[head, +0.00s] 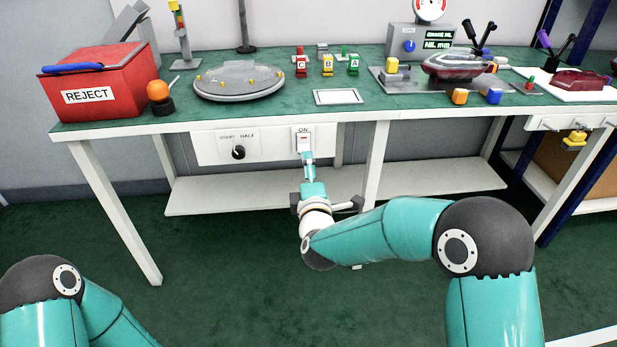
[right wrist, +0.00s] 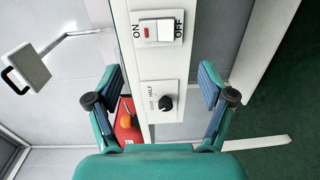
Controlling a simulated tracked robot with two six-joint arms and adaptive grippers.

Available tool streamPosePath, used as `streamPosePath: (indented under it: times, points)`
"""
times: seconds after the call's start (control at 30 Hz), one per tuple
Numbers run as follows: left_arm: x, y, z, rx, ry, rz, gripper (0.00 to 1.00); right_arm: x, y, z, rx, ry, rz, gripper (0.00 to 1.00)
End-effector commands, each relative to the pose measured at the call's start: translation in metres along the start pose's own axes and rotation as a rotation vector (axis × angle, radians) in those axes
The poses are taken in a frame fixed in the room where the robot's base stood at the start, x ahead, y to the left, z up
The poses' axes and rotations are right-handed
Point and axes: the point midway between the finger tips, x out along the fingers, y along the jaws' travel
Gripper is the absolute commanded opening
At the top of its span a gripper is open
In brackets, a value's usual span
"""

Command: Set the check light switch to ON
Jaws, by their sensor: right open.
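The check light switch (head: 304,142) is on the white panel under the table's front edge, below an ON label. In the right wrist view the switch (right wrist: 165,30) lies sideways, with ON at its left end and OFF at its right. A red mark shows on its ON side and a white rocker face on its OFF side; I cannot tell which way it is pressed. My right gripper (head: 308,160) is just in front of and below the switch, seen edge-on. In its wrist view the right gripper (right wrist: 158,75) is open and empty. My left gripper is out of view.
A dark knob (head: 238,152) marked START and HALF sits left of the switch. The red REJECT bin (head: 110,80), a round grey plate (head: 238,84) and several lamp parts stand on the green table (head: 200,118). A shelf (head: 230,195) runs below.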

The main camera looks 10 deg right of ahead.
Motion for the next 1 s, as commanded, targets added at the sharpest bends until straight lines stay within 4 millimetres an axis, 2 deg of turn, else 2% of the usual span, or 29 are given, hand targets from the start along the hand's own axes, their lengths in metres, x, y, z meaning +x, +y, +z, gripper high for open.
streamPosePath:
  times: [0.17, 0.47, 0.57, 0.67, 0.77, 0.87, 0.97, 1.0]
  points:
    - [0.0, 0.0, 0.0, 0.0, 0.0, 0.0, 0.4, -0.014, 0.0, 0.0, 0.0, 0.0, -0.001, 0.81]
    - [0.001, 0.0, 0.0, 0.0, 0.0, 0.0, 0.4, -0.016, 0.0, 0.0, 0.0, 0.0, 0.0, 0.81]
    - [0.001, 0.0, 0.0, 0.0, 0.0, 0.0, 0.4, -0.016, -0.002, 0.001, 0.004, 0.001, -0.005, 0.66]
    - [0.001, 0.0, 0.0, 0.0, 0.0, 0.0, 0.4, -0.018, -0.016, 0.003, 0.041, 0.01, -0.039, 0.5]
    - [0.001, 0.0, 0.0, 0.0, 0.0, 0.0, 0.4, -0.023, -0.049, 0.008, 0.14, 0.023, -0.122, 0.33]
    - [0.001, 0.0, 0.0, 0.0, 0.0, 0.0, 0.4, -0.037, -0.103, 0.017, 0.308, 0.026, -0.267, 0.16]
    - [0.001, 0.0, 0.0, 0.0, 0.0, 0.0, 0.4, -0.067, -0.17, 0.029, 0.54, -0.014, -0.466, 0.0]
    - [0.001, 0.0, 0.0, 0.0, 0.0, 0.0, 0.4, -0.084, -0.198, 0.033, 0.645, -0.048, -0.556, 0.0]
